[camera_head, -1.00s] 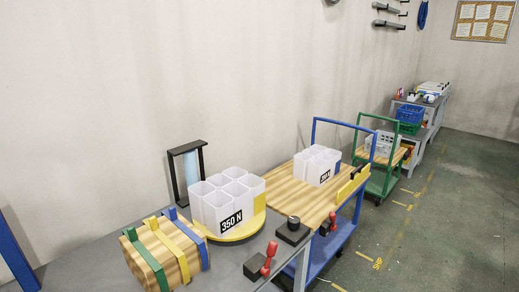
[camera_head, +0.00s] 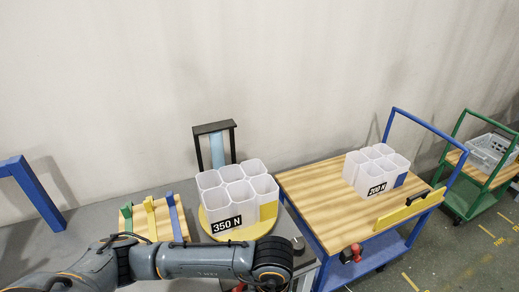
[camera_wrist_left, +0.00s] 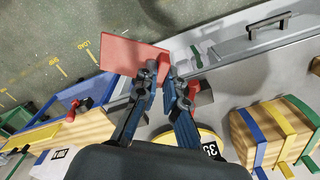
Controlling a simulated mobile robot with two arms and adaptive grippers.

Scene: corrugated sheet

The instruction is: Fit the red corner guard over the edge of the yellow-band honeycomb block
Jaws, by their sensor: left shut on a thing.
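The yellow-band honeycomb block (camera_head: 235,200), a cluster of white hexagonal cells labelled 350 N, stands on a round yellow plate (camera_head: 264,230). Its yellow band shows at its right side. In the left wrist view, my left gripper (camera_wrist_left: 164,72) is shut on the red corner guard (camera_wrist_left: 130,53), a flat-looking red piece beyond the fingertips. The guard is apart from the block, whose label (camera_wrist_left: 211,150) shows only partly at the lower edge. In the head view my left arm crosses in front of the block, and its fingers and the guard cannot be made out. My right gripper is not in view.
A second block (camera_head: 376,170), labelled 200 N with a blue band, stands on the wooden-topped blue cart (camera_head: 310,190). A banded wooden piece (camera_head: 160,220) lies left of the yellow plate. A black frame (camera_head: 216,145) stands behind. Red-handled clamps (camera_wrist_left: 193,90) are near the bench edge.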

